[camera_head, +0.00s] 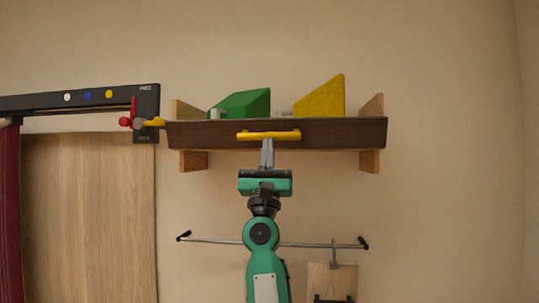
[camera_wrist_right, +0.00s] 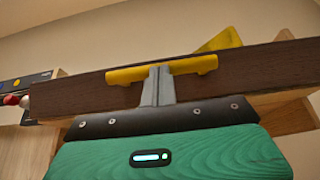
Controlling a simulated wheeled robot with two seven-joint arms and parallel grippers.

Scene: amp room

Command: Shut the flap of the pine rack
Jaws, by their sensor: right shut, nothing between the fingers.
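The pine rack (camera_head: 371,105) is fixed to the wall, with light wood side panels. Its dark brown flap (camera_head: 340,132) runs across the front, with a yellow bar handle (camera_head: 268,135) at its middle. The flap also shows in the right wrist view (camera_wrist_right: 255,75), with the handle (camera_wrist_right: 195,66) across it. My right gripper (camera_head: 267,143) is shut and empty, its fingertips at the handle from below. In the wrist view its grey fingers (camera_wrist_right: 157,72) overlap the handle; I cannot tell whether they press on it. My left gripper is not in view.
A green block (camera_head: 243,104) and a yellow block (camera_head: 322,98) show above the flap. A dark frame with red and yellow fittings (camera_head: 146,110) stands at the left, close to the rack. A thin rail (camera_head: 310,245) with a hanging board (camera_head: 333,280) is below.

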